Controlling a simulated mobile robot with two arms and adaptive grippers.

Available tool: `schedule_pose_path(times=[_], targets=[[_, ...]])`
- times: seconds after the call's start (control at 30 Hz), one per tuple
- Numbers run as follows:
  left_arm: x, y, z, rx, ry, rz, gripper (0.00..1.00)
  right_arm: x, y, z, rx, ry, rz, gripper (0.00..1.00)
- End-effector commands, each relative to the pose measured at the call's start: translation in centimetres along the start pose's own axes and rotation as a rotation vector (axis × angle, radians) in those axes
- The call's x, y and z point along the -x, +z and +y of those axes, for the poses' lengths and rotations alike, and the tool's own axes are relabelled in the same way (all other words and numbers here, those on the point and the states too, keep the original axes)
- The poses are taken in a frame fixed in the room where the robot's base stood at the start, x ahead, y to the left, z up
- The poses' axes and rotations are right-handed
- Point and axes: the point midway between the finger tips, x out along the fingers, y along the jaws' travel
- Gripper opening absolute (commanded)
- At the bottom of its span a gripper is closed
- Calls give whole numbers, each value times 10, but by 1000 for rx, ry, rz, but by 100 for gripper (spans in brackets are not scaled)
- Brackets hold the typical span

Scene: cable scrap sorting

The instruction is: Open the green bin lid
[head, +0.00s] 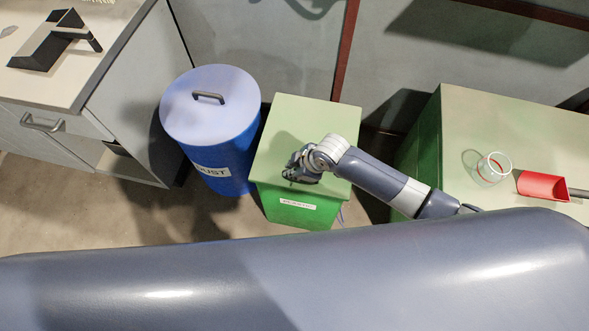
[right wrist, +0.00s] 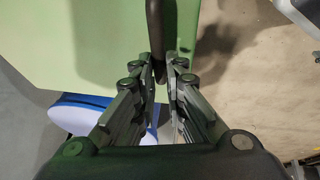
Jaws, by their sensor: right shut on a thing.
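The green bin (head: 275,213) stands on the floor beside the blue bin, with a white label on its front. Its flat green lid (head: 305,118) lies closed on top; the lid's pale green surface also fills the upper left of the right wrist view (right wrist: 80,40). My right gripper (head: 293,173) is at the lid's front left part. In the right wrist view its fingers (right wrist: 166,75) are shut around a dark bar (right wrist: 155,35), apparently the lid's handle. The gripper and wrist hide the handle in the head view. My left gripper is not in view.
A blue bin (head: 228,150) with a handled round lid stands close at the left. A counter (head: 90,75) is further left. At the right, a green cabinet (head: 500,120) bears a clear ring-shaped container (head: 494,167) and a red scoop (head: 542,186). A wall is behind.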

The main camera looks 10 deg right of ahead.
Motion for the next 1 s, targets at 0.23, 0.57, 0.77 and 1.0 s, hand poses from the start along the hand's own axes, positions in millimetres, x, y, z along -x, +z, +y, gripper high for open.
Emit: schedule_pose_path(times=[0.23,0.57,0.77,1.0], targets=[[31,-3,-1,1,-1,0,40,37,-16,21,-41,-93,0,0],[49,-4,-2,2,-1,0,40,89,-38,65,-131,-310,1,0],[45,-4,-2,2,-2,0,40,112,-48,92,-176,-421,2,0],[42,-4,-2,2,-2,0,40,130,-54,117,-183,-441,1,0]])
